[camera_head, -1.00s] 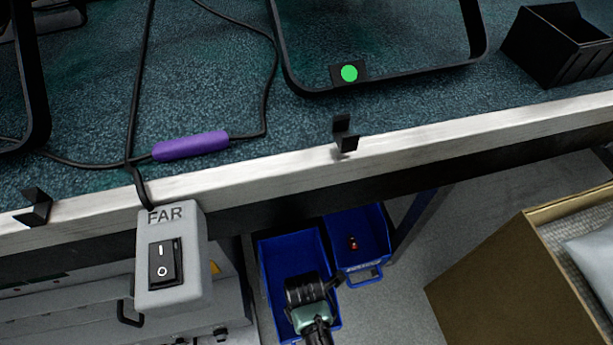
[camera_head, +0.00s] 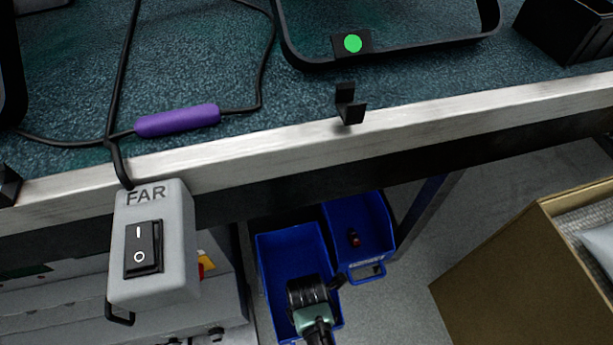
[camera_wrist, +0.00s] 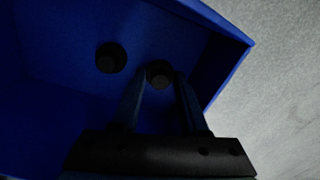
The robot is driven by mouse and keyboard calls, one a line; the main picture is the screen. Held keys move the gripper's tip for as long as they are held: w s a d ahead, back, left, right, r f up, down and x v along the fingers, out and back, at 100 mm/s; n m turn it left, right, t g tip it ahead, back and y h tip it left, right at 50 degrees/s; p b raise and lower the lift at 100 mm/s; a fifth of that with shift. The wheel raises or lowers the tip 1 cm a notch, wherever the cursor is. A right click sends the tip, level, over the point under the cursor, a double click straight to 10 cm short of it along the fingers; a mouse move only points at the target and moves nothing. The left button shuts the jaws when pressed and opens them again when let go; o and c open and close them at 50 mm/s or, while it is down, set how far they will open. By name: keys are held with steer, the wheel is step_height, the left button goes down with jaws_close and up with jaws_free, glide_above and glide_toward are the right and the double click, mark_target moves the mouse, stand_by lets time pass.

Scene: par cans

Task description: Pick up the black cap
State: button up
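Two round black caps lie inside a blue bin (camera_wrist: 60,50) in the dark wrist view. One black cap (camera_wrist: 110,57) is to the left, clear of the fingers. The other black cap (camera_wrist: 158,74) shows at the fingertips of my gripper (camera_wrist: 161,80). The fingers are apart, with this cap in line with the gap between them. I cannot tell whether they touch it. In the head view my arm's end reaches down over the left blue bin (camera_head: 275,250). It hides part of that bin, and the caps cannot be made out there.
A second blue bin (camera_head: 335,215) with a small red and dark object (camera_head: 354,239) stands right of the first. A grey FAR switch box (camera_head: 153,245) hangs at left. A cardboard box (camera_head: 500,270) stands at right.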

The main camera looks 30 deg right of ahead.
jaws_close()
step_height(320, 180, up, 10)
steer(key=p, duration=0.6)
steer(key=shift+p, duration=0.3)
steer(key=shift+s, duration=0.1)
stand_by(0.4)
